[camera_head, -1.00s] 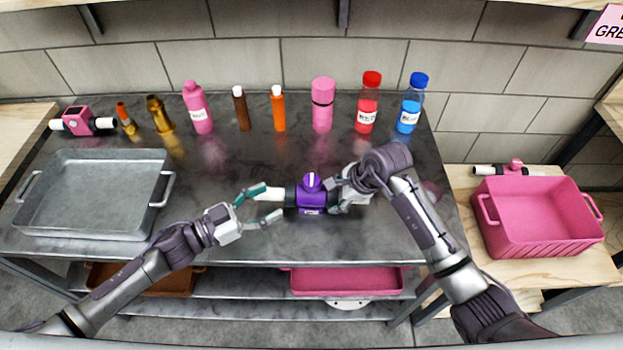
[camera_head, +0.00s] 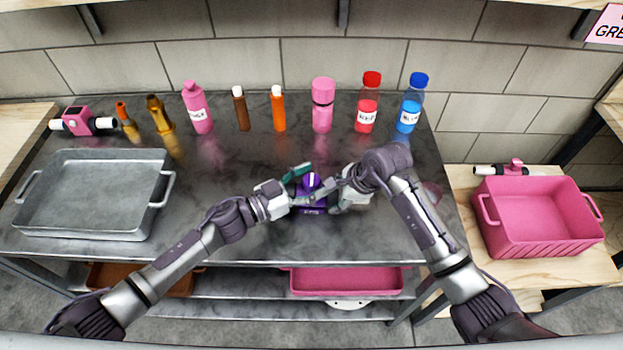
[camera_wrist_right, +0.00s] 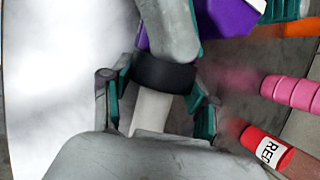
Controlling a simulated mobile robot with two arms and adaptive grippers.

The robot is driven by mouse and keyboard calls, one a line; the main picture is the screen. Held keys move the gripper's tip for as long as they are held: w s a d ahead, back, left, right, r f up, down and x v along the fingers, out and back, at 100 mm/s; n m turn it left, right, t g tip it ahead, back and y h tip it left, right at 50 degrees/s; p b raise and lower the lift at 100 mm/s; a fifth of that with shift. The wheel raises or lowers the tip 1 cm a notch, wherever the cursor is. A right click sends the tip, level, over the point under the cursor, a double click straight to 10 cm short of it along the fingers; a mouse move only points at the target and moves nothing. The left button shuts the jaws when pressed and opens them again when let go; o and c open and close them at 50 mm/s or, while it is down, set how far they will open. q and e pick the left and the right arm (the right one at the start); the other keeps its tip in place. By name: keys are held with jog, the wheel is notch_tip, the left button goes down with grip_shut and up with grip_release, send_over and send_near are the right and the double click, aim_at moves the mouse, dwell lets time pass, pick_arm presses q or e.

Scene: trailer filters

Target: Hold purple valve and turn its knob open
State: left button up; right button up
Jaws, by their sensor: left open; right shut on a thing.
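The purple valve (camera_head: 313,209) lies on the dark table in front of me, between my two grippers. Its purple knob (camera_head: 312,180) with a white mark sticks up on top. My left gripper (camera_head: 305,181) is open, with its fingers over the valve around the knob; whether they touch it I cannot tell. My right gripper (camera_wrist_right: 160,100) is shut on the valve's right pipe end, whose white pipe (camera_wrist_right: 152,110) and black collar (camera_wrist_right: 163,74) show between the fingers in the right wrist view. The valve's left end is hidden behind my left gripper.
A row of bottles stands along the back, including a red-capped bottle (camera_head: 368,102) and a blue-capped bottle (camera_head: 411,103). A metal tray (camera_head: 92,236) is at the left. A pink crate (camera_head: 540,240) stands on the right bench. The table's front middle is clear.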

pick_arm(q)
jog(key=shift+c, duration=0.3)
jog(key=c, duration=1.1)
jog(key=shift+n+t, duration=0.3)
jog(key=shift+t, duration=0.1)
jog(key=n+t+y, duration=0.1)
jog(key=y, duration=0.1)
jog(key=n+t+y, duration=0.1)
jog(key=n+t, duration=0.1)
jog(key=shift+s+d+r+t+y, duration=0.1)
jog(key=shift+d+t+y, duration=0.05)
jog(key=shift+t+y, duration=0.2)
jog(key=n+t+y, duration=0.2)
jog(key=n+y, duration=0.1)
jog(key=y, duration=0.1)
jog(key=shift+r+t, duration=0.1)
jog(key=shift+t, duration=0.15)
jog(key=shift+n+y, duration=0.3)
jog(key=shift+y, duration=0.05)
